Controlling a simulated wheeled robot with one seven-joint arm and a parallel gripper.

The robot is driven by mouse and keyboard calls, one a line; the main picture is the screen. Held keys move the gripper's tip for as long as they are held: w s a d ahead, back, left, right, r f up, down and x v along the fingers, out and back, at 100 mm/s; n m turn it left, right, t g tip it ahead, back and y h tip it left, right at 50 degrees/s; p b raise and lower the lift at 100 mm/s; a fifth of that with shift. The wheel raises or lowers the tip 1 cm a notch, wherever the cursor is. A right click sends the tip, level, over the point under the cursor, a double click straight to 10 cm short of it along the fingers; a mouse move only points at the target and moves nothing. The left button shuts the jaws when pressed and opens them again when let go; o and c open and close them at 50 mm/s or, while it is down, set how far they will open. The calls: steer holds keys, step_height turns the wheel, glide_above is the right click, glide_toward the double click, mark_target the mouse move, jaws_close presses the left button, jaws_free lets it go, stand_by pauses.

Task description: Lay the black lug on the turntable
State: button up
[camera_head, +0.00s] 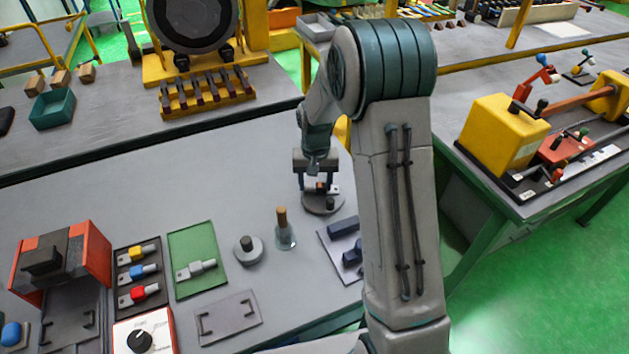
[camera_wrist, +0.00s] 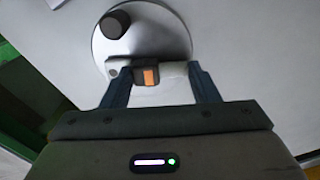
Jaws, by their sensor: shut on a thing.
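The black lug (camera_wrist: 139,74) has a pale metal body and a dark sleeve with an orange patch. My gripper (camera_wrist: 160,72) is shut on it, one blue finger on each side. In the head view my gripper (camera_head: 319,184) hangs pointing down over the turntable (camera_head: 318,207), a round grey disc with a black knob. In the wrist view the lug overlaps the near edge of the turntable (camera_wrist: 115,50), beside the knob (camera_wrist: 116,24). I cannot tell whether the lug touches the disc. My arm partly blocks the head view.
A glass flask with a brown stopper (camera_head: 283,235) and a smaller knobbed disc (camera_head: 247,252) stand to the left. A green mat (camera_head: 183,247) holds a grey lug. A black tray (camera_head: 127,258) holds yellow, blue and red lugs. A plate with dark blocks (camera_head: 330,242) lies in front.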

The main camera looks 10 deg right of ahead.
mark_target(315, 186)
steer(key=shift+f, duration=0.15)
steer(key=o, duration=1.1)
steer(key=shift+o, duration=0.2)
step_height(315, 186, up, 14)
steer(key=b, duration=0.1)
